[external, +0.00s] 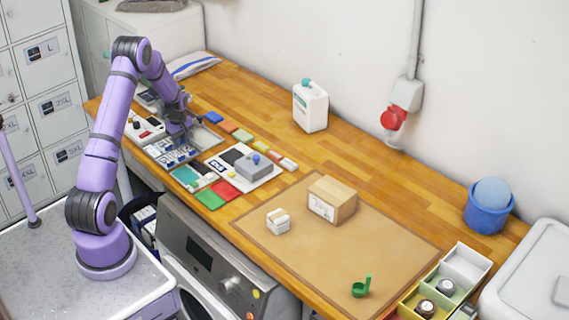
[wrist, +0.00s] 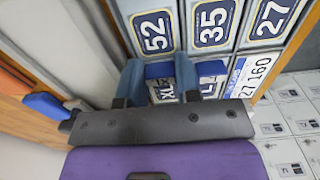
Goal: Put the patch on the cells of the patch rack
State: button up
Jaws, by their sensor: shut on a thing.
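My gripper (wrist: 158,80) is shut on a small blue-edged patch (wrist: 158,70), which shows between the two grey-blue fingers in the wrist view. Its face is mostly hidden by the gripper body. The patch rack (wrist: 238,48) has cells with dark blue number patches 52, 35 and 27 beyond the fingers. Patches marked XL (wrist: 166,91) and L (wrist: 210,88) show close to the fingers, partly covered. In the external view my gripper (external: 180,128) is low over the far-left bench, beside the rack (external: 168,153). Contact between the held patch and the rack cannot be told.
A row of coloured pieces, starting with a blue one (external: 214,117), lies right of my gripper. A white board with a grey block (external: 253,166) stands nearer the middle. A cardboard box (external: 332,199) sits on a brown mat (external: 370,240). Lockers (external: 50,105) stand left.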

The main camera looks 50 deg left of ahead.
jog(key=shift+f, duration=0.15)
jog(key=o, duration=1)
notch_tip(320, 180, up, 11)
jog(key=shift+f, duration=0.1)
